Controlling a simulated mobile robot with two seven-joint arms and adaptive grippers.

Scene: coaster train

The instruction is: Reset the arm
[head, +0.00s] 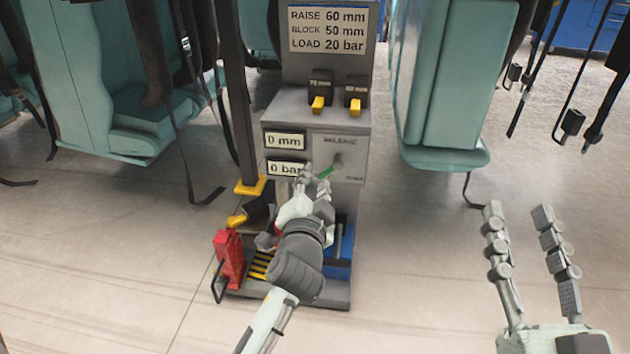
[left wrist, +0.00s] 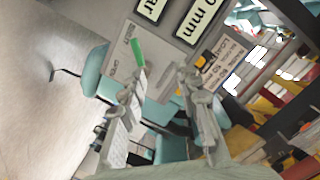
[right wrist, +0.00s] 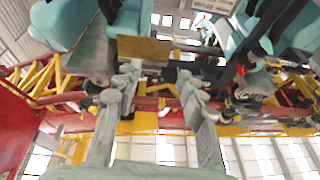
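My left gripper (head: 315,186) is open and empty, held in front of the lower part of a grey control stand (head: 288,106). A valve lever with a green handle (head: 325,172) on the stand's panel is close to its fingertips. In the left wrist view the green handle (left wrist: 138,52) appears just beyond the tip of one finger; whether they touch I cannot tell. The left gripper also shows there (left wrist: 163,72), fingers apart. My right gripper (head: 518,212) is open and empty over the floor at the right; the right wrist view shows its spread fingers (right wrist: 158,80).
The stand has displays reading 0 mm (head: 284,140) and 0 bar (head: 284,168), and two yellow-tipped levers (head: 318,104) (head: 355,105). A red block (head: 230,258) stands on its base. Teal seats (head: 447,80) with hanging straps flank it. The floor at right is clear.

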